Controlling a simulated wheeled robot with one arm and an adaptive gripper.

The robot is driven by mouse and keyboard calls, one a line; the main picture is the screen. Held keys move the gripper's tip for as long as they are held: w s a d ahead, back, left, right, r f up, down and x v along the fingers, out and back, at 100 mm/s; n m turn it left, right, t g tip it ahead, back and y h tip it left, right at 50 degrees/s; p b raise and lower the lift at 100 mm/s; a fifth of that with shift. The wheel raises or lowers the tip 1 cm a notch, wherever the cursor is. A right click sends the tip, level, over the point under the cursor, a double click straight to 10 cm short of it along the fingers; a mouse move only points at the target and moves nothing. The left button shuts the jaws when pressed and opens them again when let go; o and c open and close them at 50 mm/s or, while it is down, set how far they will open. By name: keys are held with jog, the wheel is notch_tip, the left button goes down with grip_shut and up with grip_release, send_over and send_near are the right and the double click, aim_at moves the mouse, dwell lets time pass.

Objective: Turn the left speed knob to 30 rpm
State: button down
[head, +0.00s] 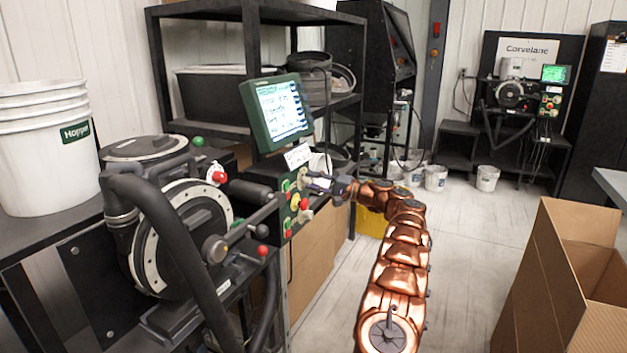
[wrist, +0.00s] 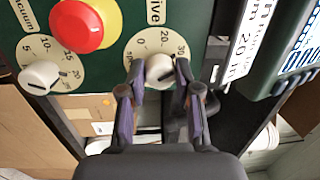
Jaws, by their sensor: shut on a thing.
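The white speed knob (wrist: 158,70) sits on a cream dial with 20 and 30 readable, beside a label ending in "ive". My gripper (wrist: 158,78) has one finger on each side of this knob and is shut on it. A dark mark shows on the knob, but its exact reading is hard to tell. In the head view my gripper (head: 309,181) is at the upper right part of the green control panel (head: 287,212). The arm reaches in from the right, and the fingers partly hide the dial.
In the wrist view a red button on yellow (wrist: 80,25) and the white vacuum knob (wrist: 40,77) are to the left. A green-framed screen (head: 277,110) stands above the panel. An open cardboard box (head: 560,290) is at the right. The floor between is clear.

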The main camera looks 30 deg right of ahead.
jog(key=shift+r+m, duration=0.15)
jog(key=shift+m, duration=0.35)
jog(key=c, duration=0.8)
grip_release()
jog(key=v, duration=1.2)
jog(key=shift+a+f, duration=0.1)
jog(key=shift+f, duration=0.15)
